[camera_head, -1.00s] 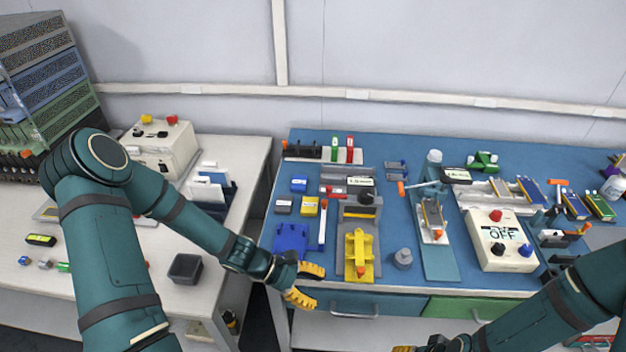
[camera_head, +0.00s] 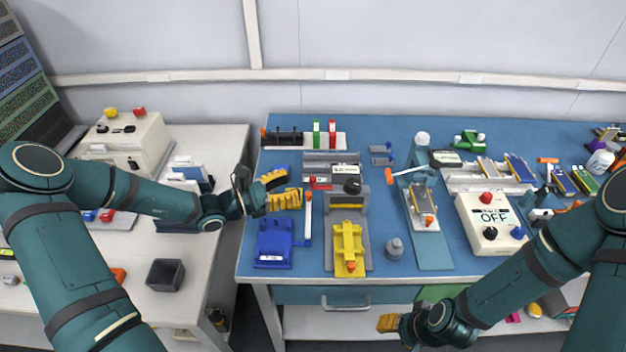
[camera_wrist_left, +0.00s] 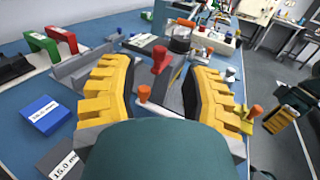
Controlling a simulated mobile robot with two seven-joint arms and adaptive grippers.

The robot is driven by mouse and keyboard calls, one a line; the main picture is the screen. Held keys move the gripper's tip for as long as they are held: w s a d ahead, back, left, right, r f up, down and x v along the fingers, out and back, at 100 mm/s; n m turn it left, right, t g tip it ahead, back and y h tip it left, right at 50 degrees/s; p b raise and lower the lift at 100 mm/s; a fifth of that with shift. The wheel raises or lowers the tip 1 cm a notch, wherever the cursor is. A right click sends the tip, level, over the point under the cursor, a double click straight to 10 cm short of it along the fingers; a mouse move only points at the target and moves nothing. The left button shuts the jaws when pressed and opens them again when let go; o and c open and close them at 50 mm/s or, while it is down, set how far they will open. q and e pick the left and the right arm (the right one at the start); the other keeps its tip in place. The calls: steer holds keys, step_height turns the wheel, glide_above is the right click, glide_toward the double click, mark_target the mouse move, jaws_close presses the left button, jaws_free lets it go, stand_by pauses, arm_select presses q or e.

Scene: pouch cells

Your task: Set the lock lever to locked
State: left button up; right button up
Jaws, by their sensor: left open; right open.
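My left gripper (camera_head: 284,189) is open over the left part of the blue table. In the left wrist view, a red upright lever (camera_wrist_left: 160,60) shows between its yellow fingers (camera_wrist_left: 146,95), beyond their tips, without clear contact. The same red part (camera_head: 318,183) shows just right of the gripper in the head view. My right gripper (camera_head: 388,323) is open, low in front of the table.
A grey fixture with a black knob (camera_head: 352,187) and a yellow clamp (camera_head: 349,248) stand right of the left gripper. A blue fixture (camera_head: 274,243) lies in front of it. A white OFF box (camera_head: 491,222) stands farther right. The blue table (camera_head: 300,268) has some clear surface near its front edge.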

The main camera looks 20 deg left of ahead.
mark_target(313, 178)
arm_select(q)
steer(key=x, duration=0.6)
steer(key=shift+w+d+b, duration=0.15)
steer(key=shift+d+b, duration=0.05)
steer(key=shift+b, duration=0.2)
jaws_close()
